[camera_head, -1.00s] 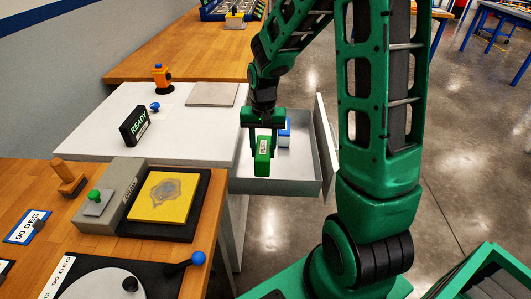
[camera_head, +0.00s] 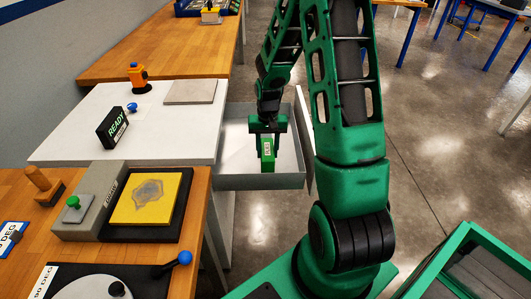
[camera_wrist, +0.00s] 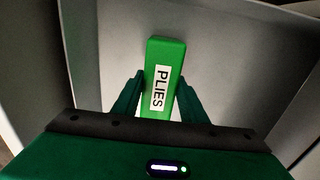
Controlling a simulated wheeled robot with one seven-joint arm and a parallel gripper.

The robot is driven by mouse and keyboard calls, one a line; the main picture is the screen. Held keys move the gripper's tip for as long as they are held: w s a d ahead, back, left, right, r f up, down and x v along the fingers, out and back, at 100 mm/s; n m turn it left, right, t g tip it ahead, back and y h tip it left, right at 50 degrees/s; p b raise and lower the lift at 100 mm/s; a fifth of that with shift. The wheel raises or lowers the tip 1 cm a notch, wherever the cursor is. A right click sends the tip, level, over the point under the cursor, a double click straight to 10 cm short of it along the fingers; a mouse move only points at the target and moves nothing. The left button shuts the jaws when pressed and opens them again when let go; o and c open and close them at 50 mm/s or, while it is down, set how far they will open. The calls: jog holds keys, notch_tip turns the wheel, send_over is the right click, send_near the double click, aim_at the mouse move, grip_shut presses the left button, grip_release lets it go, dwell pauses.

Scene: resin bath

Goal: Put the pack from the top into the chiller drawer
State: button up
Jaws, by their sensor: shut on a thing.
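The pack is a green block (camera_head: 267,153) with a white label; the label reads PLIES in the wrist view (camera_wrist: 166,55). My gripper (camera_head: 267,138) is shut on it and points down, and its two fingers also show in the wrist view (camera_wrist: 158,95). The pack hangs within the outline of the open grey chiller drawer (camera_head: 240,183). I cannot tell whether it touches the drawer floor. The drawer sticks out from the right side of the white-topped cabinet (camera_head: 75,145).
On the white top stand a READY sign (camera_head: 112,128), an orange-and-black device (camera_head: 138,78) and a flat grey plate (camera_head: 190,92). A yellow plate (camera_head: 150,198) lies on the wooden bench in front. A green-framed bin (camera_head: 450,255) is at lower right.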

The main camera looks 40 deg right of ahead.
aim_at(267, 149)
jog(key=shift+f, duration=0.35)
jog(key=shift+f, duration=0.15)
jog(key=o, duration=1.2)
jog(key=shift+w, duration=0.1)
notch_tip(267, 149, up, 12)
jog(key=s+a+r, duration=0.1)
jog(key=s+r, duration=0.3)
jog(key=s, duration=0.5)
jog(key=s+a+r, duration=0.1)
jog(key=s+r, duration=0.3)
jog(key=s, duration=0.6)
jog(key=s+a+r, duration=0.1)
jog(key=s+r, duration=0.2)
jog(key=s, duration=0.6)
jog(key=shift+s+a+r, duration=0.2)
jog(key=shift+a+r, duration=0.15)
jog(key=shift+r, duration=0.05)
